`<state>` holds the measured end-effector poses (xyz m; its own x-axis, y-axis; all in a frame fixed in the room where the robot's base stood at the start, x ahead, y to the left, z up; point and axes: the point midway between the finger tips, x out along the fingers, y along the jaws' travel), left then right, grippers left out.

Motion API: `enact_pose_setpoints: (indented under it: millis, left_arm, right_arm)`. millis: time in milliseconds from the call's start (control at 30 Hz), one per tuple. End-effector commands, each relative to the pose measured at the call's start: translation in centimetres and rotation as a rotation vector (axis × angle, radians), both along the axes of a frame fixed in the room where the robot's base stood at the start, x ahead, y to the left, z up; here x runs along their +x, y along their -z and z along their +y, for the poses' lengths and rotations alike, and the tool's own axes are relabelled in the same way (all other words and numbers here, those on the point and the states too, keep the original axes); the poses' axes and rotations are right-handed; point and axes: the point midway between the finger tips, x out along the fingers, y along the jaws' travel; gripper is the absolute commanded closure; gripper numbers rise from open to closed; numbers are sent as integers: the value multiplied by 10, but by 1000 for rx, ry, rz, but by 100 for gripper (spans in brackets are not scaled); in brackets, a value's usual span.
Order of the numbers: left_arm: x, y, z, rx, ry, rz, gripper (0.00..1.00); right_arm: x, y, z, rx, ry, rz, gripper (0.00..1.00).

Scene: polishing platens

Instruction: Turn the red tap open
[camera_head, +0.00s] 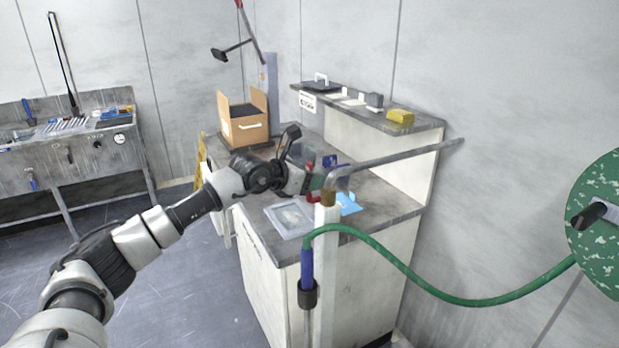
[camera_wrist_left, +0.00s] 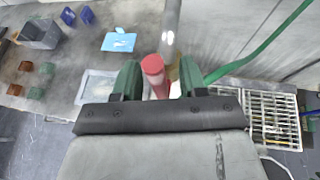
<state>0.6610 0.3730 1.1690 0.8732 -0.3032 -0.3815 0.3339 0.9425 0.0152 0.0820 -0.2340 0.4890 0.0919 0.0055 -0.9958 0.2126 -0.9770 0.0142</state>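The red tap (camera_head: 313,196) is on the near side of the bench, beside the top of a white post (camera_head: 325,235), and is partly hidden by my left gripper in the head view. In the left wrist view the red tap (camera_wrist_left: 155,72) shows as a rounded red handle between two green fingers. My left gripper (camera_head: 314,182) is at the tap. Its fingers stand apart, with visible gaps beside the red handle in the left wrist view (camera_wrist_left: 159,80). Contact cannot be made out. My right gripper is not in view.
A grey pipe (camera_head: 400,155) reaches right from the post top. A green hose (camera_head: 430,285) hangs from the post towards a green speckled disc (camera_head: 600,225). The bench holds a cardboard box (camera_head: 245,130), a clear tray (camera_head: 290,217) and a blue item (camera_head: 346,203). Open floor lies left.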

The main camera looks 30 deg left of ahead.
Motion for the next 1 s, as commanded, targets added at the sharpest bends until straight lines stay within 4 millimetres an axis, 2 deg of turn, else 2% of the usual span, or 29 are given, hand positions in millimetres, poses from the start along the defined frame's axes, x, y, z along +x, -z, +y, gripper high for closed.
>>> enact_pose_setpoints:
  millis: [267,700,833,1000]
  left_arm:
    - [-7,-2,4,1,-1,-2,58]
    - [-79,-30,28,3,-2,1,58]
    - [-90,-37,32,1,-2,1,58]
    - [-95,-41,33,0,0,0,58]
  right_arm:
    - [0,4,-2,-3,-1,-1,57]
    - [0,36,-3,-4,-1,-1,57]
    - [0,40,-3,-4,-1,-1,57]
    - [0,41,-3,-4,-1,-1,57]
